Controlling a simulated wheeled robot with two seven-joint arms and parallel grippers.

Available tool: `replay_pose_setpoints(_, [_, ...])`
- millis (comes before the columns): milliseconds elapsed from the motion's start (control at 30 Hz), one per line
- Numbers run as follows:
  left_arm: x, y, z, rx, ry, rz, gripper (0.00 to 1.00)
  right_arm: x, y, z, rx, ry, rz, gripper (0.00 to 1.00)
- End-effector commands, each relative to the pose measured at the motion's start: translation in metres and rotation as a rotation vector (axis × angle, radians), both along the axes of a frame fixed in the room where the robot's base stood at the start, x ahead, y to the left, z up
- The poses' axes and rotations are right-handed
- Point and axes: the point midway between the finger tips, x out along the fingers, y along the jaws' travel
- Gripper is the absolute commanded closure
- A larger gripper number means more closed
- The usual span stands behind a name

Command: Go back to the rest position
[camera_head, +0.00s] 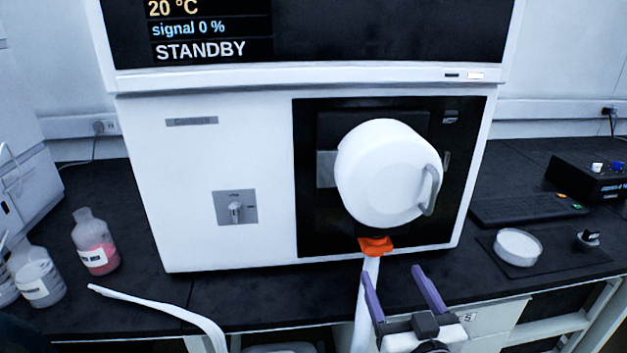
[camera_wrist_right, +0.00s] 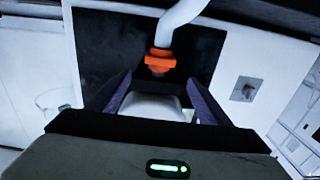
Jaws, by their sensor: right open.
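My right gripper (camera_head: 397,287) is open, its two purple fingers spread apart, in front of the bench edge at the lower middle of the head view. No object is clamped between the fingers. In the right wrist view the open gripper (camera_wrist_right: 155,95) points toward an orange fitting (camera_wrist_right: 159,60) on a white hose (camera_wrist_right: 180,14). In the head view the orange fitting (camera_head: 375,246) sits just below a white round vessel (camera_head: 385,170), apart from the fingers. My left gripper is not in view.
A large white instrument (camera_head: 225,150) reading STANDBY stands on the dark bench. A white tube (camera_head: 165,307) lies near the front left. Bottles, including one with pink liquid (camera_head: 95,245), stand at left. A white dish (camera_head: 517,247), a keyboard (camera_head: 528,207) and a black box (camera_head: 590,180) are at right.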

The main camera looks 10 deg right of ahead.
Motion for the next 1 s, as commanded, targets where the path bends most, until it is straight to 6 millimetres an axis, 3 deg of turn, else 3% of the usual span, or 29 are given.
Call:
replay_pose_setpoints(67, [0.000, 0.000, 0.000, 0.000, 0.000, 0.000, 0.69, -0.008, 0.003, -0.021, -0.001, 0.050, 0.008, 0.28])
replay_pose_setpoints(167, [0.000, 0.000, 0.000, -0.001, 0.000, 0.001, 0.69, -0.031, 0.010, -0.068, -0.004, 0.169, 0.030, 0.28])
replay_pose_setpoints(300, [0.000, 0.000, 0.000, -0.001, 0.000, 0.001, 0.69, -0.088, 0.026, -0.150, -0.009, 0.393, 0.091, 0.28])
replay_pose_setpoints(400, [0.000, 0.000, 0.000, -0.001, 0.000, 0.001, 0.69, -0.135, 0.040, -0.200, -0.009, 0.544, 0.144, 0.28])
replay_pose_setpoints(500, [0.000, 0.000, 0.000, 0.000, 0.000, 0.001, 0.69, -0.178, 0.052, -0.235, -0.003, 0.662, 0.196, 0.28])
replay_pose_setpoints(600, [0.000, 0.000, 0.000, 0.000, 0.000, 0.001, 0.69, -0.210, 0.062, -0.256, 0.001, 0.741, 0.237, 0.28])
replay_pose_setpoints(700, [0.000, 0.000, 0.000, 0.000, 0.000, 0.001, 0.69, -0.228, 0.067, -0.267, 0.006, 0.784, 0.261, 0.28])
replay_pose_setpoints(1000, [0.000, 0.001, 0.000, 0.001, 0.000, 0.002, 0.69, -0.233, 0.069, -0.269, 0.007, 0.796, 0.269, 0.28])
